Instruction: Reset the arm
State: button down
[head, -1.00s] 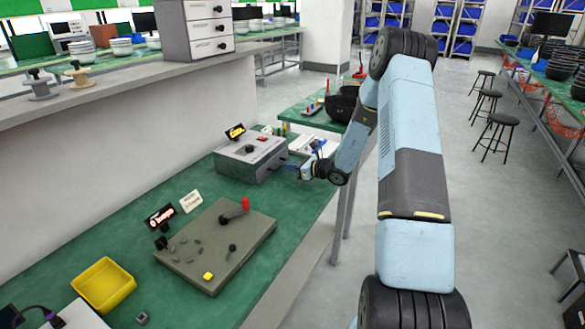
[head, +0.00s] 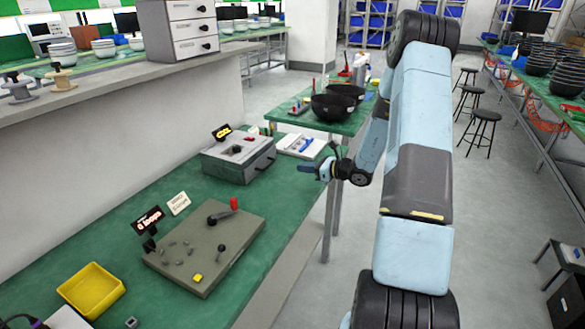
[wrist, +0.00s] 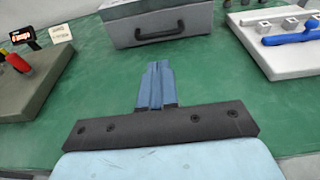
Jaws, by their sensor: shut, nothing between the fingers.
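My arm (head: 418,165) reaches forward from the lower right in the head view, bent at its joints. My gripper (head: 305,168) is shut and empty, to the right of the grey box (head: 240,160) and apart from it. In the wrist view the closed blue fingers (wrist: 156,86) lie side by side with nothing between them. Beyond them the front of the grey box (wrist: 165,28) shows with its dark handle.
A grey-green panel (head: 205,245) with a red-topped lever and knobs lies on the green bench. A yellow bin (head: 92,290) is at lower left. A white tray with a blue tool (head: 302,144) sits behind my gripper. Black bowls (head: 333,106) stand on the farther table.

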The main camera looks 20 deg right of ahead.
jog(key=shift+v, duration=1.05)
jog(key=s+a+r+n+g+h, duration=0.1)
jog(key=s+a+r+n+g, duration=0.3)
jog(key=s+a+r+n, duration=0.4)
jog(key=s+a+r+n+g+h, duration=0.1)
jog(key=s+a+r+n+g, duration=0.3)
jog(key=s+a+r+n, duration=0.45)
jog(key=s+d+r+n+t+h, duration=0.1)
jog(key=s+d+r+n+h, duration=0.2)
jog(key=s, duration=0.7)
jog(key=s+d+r+n+t+h, duration=0.1)
jog(key=s+d+r+n+h, duration=0.2)
jog(key=s+r+n+h, duration=0.3)
jog(key=shift+s+r+n+t, duration=0.4)
jog(key=shift+s+r+n, duration=0.25)
jog(key=shift+s+r, duration=1.85)
jog(key=shift+s+f, duration=0.2)
jog(key=shift+f, duration=0.05)
